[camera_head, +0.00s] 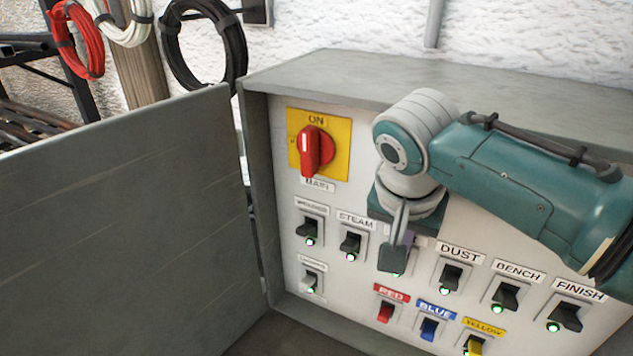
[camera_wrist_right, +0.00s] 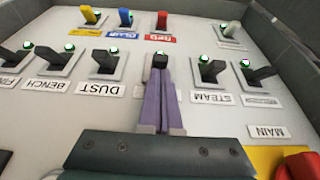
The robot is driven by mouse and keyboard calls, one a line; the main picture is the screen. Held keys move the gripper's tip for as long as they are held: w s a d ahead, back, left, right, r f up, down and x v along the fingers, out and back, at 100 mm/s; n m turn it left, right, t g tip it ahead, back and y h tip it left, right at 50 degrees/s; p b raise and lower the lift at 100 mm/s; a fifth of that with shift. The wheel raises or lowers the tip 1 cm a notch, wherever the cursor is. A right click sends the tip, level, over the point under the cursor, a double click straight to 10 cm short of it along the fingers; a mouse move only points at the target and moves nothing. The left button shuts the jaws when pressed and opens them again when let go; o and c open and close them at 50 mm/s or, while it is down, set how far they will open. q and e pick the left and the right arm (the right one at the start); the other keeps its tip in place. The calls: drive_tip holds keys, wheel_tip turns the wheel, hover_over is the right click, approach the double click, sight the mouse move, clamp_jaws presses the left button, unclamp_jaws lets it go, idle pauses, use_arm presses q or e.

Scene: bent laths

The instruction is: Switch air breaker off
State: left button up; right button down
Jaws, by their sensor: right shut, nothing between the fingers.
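The breaker panel (camera_head: 350,200) stands in an open grey box. Between the STEAM switch (camera_head: 350,243) and the DUST switch (camera_head: 451,276), my right gripper (camera_head: 404,245) hides most of one switch and its label in the head view. In the right wrist view, upside down, that black switch (camera_wrist_right: 160,60) shows just beyond the purple fingertips of the same gripper (camera_wrist_right: 159,74). The fingers are shut together, empty, close to or against the lever; contact cannot be told. A green light is lit by this switch. Its label is mostly covered, so AIR cannot be read. My left gripper is out of view.
A red rotary MAIN switch (camera_head: 314,150) on a yellow plate sits upper left. BENCH (camera_head: 505,296) and FINISH (camera_head: 566,316) switches are to the right. Red (camera_head: 385,312), blue (camera_head: 430,329) and yellow (camera_head: 474,345) switches sit below. The open grey door (camera_head: 130,220) fills the left.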

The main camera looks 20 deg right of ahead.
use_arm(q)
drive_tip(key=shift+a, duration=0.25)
use_arm(e)
drive_tip(key=shift+f, duration=0.15)
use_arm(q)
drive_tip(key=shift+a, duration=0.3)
use_arm(e)
drive_tip(key=shift+s+a+f+t+h, duration=0.1)
drive_tip(key=shift+a+t+h, duration=0.05)
drive_tip(key=shift+t+h, duration=0.15)
